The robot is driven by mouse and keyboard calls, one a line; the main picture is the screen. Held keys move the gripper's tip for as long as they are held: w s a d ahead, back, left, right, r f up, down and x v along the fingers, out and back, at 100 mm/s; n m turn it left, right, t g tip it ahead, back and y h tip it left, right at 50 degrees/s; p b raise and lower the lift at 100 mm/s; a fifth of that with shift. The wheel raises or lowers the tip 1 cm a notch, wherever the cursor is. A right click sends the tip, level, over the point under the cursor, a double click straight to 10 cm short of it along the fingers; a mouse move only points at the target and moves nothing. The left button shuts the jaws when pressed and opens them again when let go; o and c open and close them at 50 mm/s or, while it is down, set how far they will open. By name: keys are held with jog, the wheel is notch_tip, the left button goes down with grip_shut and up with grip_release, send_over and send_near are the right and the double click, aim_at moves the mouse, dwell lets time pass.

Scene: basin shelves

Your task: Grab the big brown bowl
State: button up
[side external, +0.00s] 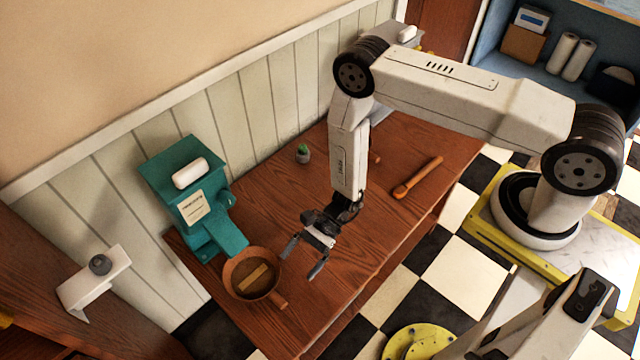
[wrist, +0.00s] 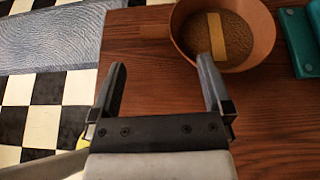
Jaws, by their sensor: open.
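The big brown bowl (side external: 236,287) stands upright at the left end of the wooden table, in front of the teal machine. A short handle sticks out from its lower right side. A yellowish bar lies inside it on a brown filling. In the wrist view the bowl (wrist: 262,58) is at the top right, past the right finger. My gripper (side external: 303,262) is open and empty, to the right of the bowl and apart from it in the side view. In the wrist view both fingers of my gripper (wrist: 163,92) are spread over bare table.
A small potted cactus (side external: 303,154) and a wooden spoon (side external: 418,178) are farther right on the table (side external: 280,205). The table's front edge drops to a checkered floor (side external: 392,293).

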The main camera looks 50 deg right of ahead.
aim_at(277, 294)
jog(key=shift+f+m, duration=0.3)
jog(key=shift+f, duration=0.25)
jog(key=shift+x, duration=1.4)
jog(key=shift+x, duration=2.6)
grip_shut()
jog(key=shift+r, duration=0.3)
